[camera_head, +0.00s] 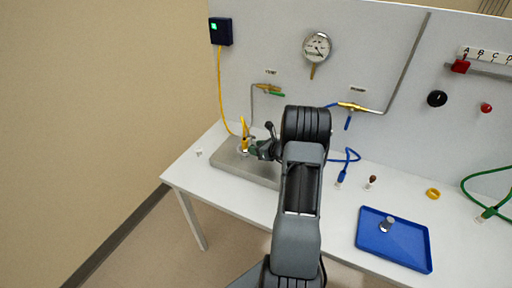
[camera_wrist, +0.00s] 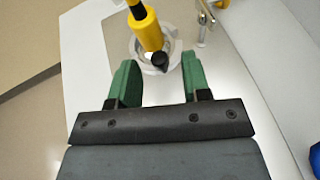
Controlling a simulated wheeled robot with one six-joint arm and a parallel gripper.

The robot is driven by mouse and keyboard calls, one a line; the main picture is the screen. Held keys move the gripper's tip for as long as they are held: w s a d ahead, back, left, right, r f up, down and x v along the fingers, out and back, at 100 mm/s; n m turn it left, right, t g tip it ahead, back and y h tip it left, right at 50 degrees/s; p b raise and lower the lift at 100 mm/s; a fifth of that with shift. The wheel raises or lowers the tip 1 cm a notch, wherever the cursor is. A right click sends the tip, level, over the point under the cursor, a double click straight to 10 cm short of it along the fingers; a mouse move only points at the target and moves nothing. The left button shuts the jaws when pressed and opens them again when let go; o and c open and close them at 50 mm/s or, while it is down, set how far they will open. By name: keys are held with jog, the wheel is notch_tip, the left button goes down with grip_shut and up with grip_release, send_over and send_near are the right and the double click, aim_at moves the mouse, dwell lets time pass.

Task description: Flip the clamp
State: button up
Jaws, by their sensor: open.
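The clamp (camera_head: 244,135) shows as a yellow upright handle above a round metal fitting on the grey plate. In the wrist view its yellow handle (camera_wrist: 147,28) ends in a black tip, with a pale metal ring (camera_wrist: 178,46) around and behind it. My gripper (camera_head: 254,149) is close beside the clamp, at its right in the head view. In the wrist view the green fingers of my gripper (camera_wrist: 159,62) are apart, with the black tip lined up between them. I cannot tell whether either finger touches it. My arm hides the right part of the plate.
The grey plate (camera_head: 227,160) lies on the white bench (camera_head: 190,174). A yellow cable (camera_head: 220,85) runs from a black wall box (camera_head: 221,31) toward the clamp. A panel with valves and a gauge (camera_head: 316,47) stands behind. A blue tray (camera_head: 414,256) is at the right.

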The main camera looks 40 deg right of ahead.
jog(key=shift+w+f, duration=0.1)
jog(key=shift+w, duration=0.1)
jog(key=shift+c, duration=0.3)
grip_shut()
jog(key=shift+w+d+n+g+y+b, duration=0.15)
jog(key=shift+w+n+g+y+b, duration=0.15)
jog(key=shift+n+y, duration=0.3)
jog(key=shift+o, duration=0.3)
grip_release()
